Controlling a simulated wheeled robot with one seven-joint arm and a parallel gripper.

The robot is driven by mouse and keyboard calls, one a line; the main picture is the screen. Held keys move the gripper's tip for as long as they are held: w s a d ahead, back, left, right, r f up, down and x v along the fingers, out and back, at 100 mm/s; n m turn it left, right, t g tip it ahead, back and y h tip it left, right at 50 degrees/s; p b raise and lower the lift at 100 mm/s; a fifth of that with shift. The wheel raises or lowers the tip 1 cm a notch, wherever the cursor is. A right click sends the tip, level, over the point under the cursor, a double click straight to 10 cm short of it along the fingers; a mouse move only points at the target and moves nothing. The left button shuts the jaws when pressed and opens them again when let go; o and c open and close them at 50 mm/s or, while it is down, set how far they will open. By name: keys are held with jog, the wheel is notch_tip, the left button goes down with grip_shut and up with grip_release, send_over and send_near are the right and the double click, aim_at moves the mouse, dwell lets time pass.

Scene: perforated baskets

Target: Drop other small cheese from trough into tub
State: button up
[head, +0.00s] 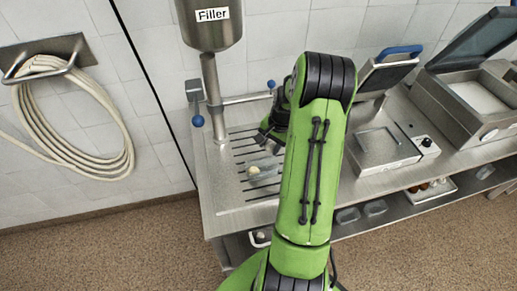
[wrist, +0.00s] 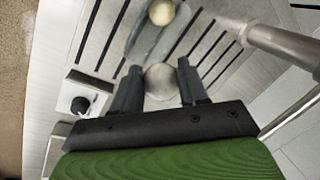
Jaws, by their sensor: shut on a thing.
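My gripper (wrist: 158,84) is shut on a small round pale-grey cheese (wrist: 160,82), which shows between its two fingers in the wrist view. In the head view my gripper (head: 268,136) is mostly hidden behind my green arm, and the held cheese cannot be made out. Another small cheese (wrist: 161,12), pale yellow, lies just beyond the fingertips, in what looks like a shallow grey see-through tub (wrist: 146,44). That cheese also shows in the head view (head: 254,171), on the slotted part of the counter. I cannot clearly identify the trough.
The filler (head: 210,25) and its upright pipe (head: 212,90) stand at the back left of the slotted counter (head: 232,190). A flat grill (head: 378,150) and an open-lidded machine (head: 475,95) stand to the right. A hose (head: 120,165) hangs on the left wall.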

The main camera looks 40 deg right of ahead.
jog(key=shift+s+a+f+b, duration=0.3)
jog(key=shift+s+a+b, duration=0.2)
jog(key=shift+s+b, duration=0.15)
jog(key=b, duration=0.3)
send_over(270, 158)
jog(key=s+a, duration=0.3)
jog(key=x, duration=0.5)
jog(key=shift+s+d, duration=0.25)
jog(key=shift+s, duration=0.05)
jog(key=shift+s+a+f+b, duration=0.1)
jog(key=shift+s+f+b, duration=0.05)
jog(key=shift+f+b, duration=0.2)
jog(key=shift+r, duration=0.1)
jog(key=o, duration=1.6)
jog(key=shift+r, duration=0.1)
